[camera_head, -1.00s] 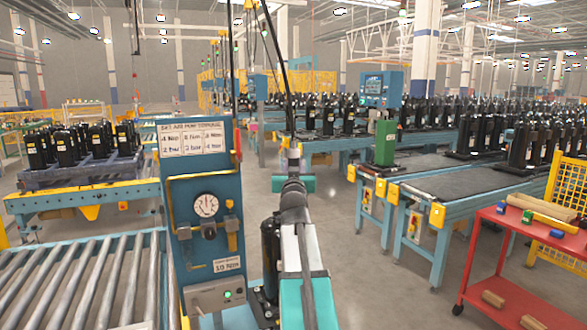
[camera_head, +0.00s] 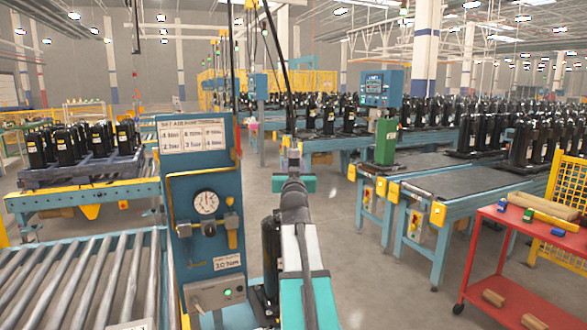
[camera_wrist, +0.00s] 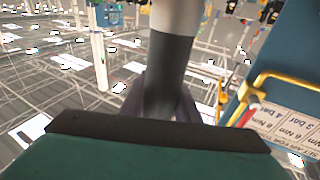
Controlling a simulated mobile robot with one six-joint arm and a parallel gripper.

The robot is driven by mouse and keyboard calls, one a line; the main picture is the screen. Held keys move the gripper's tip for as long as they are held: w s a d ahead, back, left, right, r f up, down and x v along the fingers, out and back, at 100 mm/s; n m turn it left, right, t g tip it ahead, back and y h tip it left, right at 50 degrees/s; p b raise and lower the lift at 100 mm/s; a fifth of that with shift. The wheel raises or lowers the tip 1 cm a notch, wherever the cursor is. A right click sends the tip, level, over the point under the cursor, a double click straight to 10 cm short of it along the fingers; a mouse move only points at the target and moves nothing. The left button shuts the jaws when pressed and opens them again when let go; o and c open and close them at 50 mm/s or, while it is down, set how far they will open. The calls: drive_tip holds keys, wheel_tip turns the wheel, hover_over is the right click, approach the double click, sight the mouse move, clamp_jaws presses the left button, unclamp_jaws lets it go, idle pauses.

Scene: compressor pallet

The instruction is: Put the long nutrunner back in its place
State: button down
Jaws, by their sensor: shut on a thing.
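The long nutrunner (camera_wrist: 172,75) shows in the wrist view as a cylinder, light grey above and dark below, running up out of the picture. My gripper (camera_wrist: 172,108) is shut on it, with dark fingers around its lower part. In the head view my gripper (camera_head: 291,165) is at the end of my raised arm, just right of the blue station panel (camera_head: 180,240). A grey piece of the tool stands above it, and a thin dark line rises from there. The tool's lower end is hidden, and I cannot make out its holder.
The panel carries a gauge (camera_head: 205,203), yellow pipework and a label board (camera_head: 196,137). A roller conveyor (camera_head: 80,280) lies at left. Compressors stand on a pallet (camera_head: 85,175) and on lines behind. A red cart (camera_head: 500,240) is at right. Grey floor (camera_head: 365,285) is free between.

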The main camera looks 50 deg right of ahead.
wheel_tip(320, 180, down, 8)
drive_tip(key=b, duration=0.8)
drive_tip(key=shift+f, duration=0.25)
idle(6.6)
